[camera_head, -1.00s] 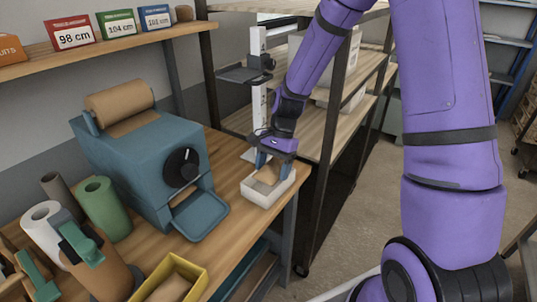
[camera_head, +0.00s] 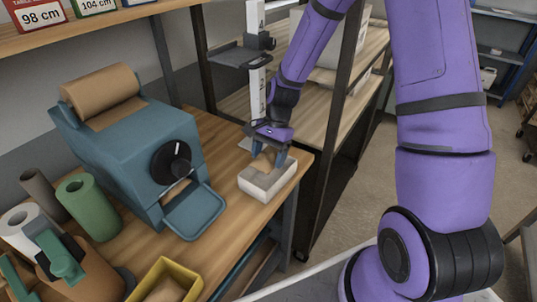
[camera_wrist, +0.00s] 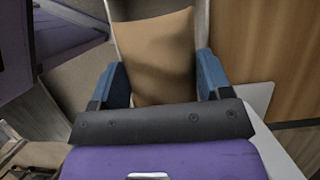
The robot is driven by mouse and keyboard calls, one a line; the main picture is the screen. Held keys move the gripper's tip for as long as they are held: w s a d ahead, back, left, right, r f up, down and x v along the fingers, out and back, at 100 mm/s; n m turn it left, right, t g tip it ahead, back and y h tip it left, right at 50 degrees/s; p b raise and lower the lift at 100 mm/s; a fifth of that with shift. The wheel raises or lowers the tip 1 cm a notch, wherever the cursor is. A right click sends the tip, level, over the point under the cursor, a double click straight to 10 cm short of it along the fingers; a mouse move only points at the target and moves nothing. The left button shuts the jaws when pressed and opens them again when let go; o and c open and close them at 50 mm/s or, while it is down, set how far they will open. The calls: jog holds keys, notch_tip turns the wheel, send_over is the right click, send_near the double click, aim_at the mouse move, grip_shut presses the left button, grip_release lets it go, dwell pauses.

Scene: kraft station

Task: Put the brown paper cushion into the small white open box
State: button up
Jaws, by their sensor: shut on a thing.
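The brown paper cushion (camera_head: 265,160) is between the blue fingers of my gripper (camera_head: 268,161), just above the small white open box (camera_head: 266,188) at the right end of the bench. In the wrist view the cushion (camera_wrist: 155,55) fills the space between the two fingers (camera_wrist: 160,82), which are shut on it. Its lower end seems to reach the box opening. I cannot tell whether it touches the box floor. Part of the cushion is hidden by the fingers.
A blue paper machine (camera_head: 135,150) with a front tray (camera_head: 194,211) stands left of the box. A yellow bin (camera_head: 165,280) is at the front. Paper rolls (camera_head: 85,200) stand at the left. A dark shelf post (camera_head: 335,120) rises close to the right of my gripper.

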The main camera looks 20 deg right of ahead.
jog(key=shift+f, duration=0.6)
jog(key=o, duration=1)
jog(key=shift+c, duration=0.2)
